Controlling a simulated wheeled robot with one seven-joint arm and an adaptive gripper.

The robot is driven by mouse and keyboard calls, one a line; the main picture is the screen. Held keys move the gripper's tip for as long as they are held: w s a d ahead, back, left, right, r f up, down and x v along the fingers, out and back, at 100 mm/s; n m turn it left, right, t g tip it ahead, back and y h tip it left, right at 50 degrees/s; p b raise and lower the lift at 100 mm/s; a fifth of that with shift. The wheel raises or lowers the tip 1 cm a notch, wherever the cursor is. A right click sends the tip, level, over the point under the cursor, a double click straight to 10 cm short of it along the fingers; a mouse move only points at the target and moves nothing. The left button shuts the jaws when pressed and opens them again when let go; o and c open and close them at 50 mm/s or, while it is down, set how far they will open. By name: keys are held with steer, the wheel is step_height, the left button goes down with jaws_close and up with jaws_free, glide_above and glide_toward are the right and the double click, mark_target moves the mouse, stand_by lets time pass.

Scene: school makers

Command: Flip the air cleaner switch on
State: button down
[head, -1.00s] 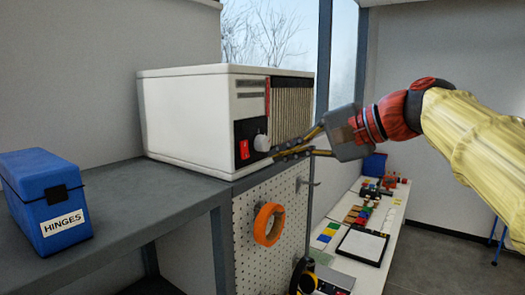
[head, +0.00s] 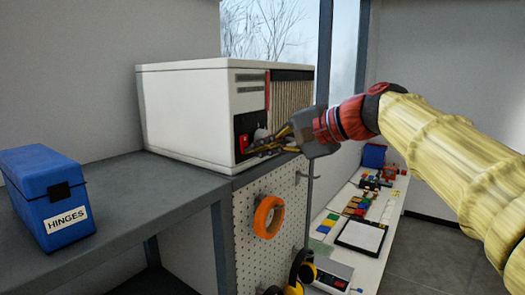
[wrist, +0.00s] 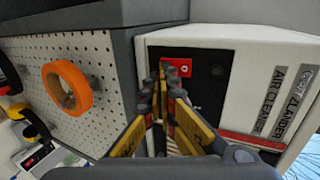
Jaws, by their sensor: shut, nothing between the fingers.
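The air cleaner (head: 188,108) is a white box with a ribbed grille, standing on a grey shelf in the head view. Its label and white face (wrist: 270,75) fill the right of the wrist view. In the wrist view the switch (wrist: 178,61) lies right at my fingertips. My gripper (head: 249,151) is shut and empty, its tips (wrist: 168,68) at the switch's lower edge. I cannot tell whether they touch.
A blue HINGES box (head: 48,195) stands on the grey shelf (head: 145,190) at left. Below the cleaner, a pegboard (head: 248,250) holds an orange tape roll (head: 268,217). A white bench (head: 340,262) with small parts lies behind at right.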

steer(key=shift+w+a, duration=0.1)
stand_by(0.3)
steer(key=shift+r+p, duration=0.45)
steer(key=shift+r, duration=0.25)
steer(key=shift+f, duration=0.1)
